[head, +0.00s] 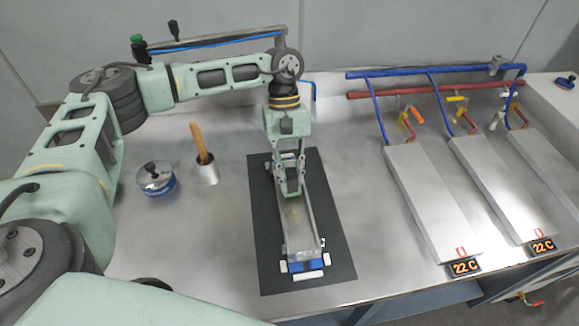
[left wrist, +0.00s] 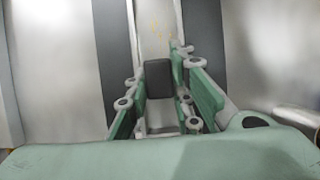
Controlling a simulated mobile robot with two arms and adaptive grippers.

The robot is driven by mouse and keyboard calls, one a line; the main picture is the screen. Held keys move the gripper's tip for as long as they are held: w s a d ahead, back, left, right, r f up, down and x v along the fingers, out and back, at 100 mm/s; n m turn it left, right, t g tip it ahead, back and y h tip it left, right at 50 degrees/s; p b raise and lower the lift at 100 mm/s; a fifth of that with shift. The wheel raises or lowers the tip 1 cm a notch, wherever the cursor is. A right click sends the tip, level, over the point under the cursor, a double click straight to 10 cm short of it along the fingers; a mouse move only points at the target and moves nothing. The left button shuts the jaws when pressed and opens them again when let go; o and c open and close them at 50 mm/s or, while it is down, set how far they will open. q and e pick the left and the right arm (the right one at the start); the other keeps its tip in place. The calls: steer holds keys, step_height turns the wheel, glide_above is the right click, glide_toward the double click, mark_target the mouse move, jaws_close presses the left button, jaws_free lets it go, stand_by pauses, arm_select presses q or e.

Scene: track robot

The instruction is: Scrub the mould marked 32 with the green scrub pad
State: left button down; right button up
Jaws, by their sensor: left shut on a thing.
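The mould (head: 302,235) is a long, open metal trough on a black mat, with blue and white parts at its ends. I cannot read a 32 on it. Faint yellow-brown marks show on its floor, also in the left wrist view (left wrist: 157,28). My left gripper (head: 291,192) points down into the far half of the mould. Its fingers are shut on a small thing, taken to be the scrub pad. In the left wrist view a dark block (left wrist: 160,79) sits between the fingers; no green of the pad can be told apart. My right gripper is not in view.
Left of the black mat (head: 268,245) stand a metal cup with a wooden-handled tool (head: 203,155) and a blue-based round pot with a black knob (head: 156,178). At right lie several metal plates (head: 430,200) with blue and red pipes (head: 440,72) and 22 C displays (head: 464,267).

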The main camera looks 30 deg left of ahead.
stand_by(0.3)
arm_select(q)
steer(key=shift+s+d, duration=0.8)
steer(key=shift+s, duration=0.3)
steer(key=shift+s+d, duration=0.8)
steer(key=shift+s, duration=0.25)
steer(key=shift+f, duration=0.1)
steer(key=shift+s+d, duration=0.75)
steer(key=shift+s, duration=0.25)
steer(key=shift+s+d, duration=0.8)
steer(key=shift+s, duration=0.25)
steer(key=shift+f+b, duration=0.1)
steer(key=shift+b, duration=0.2)
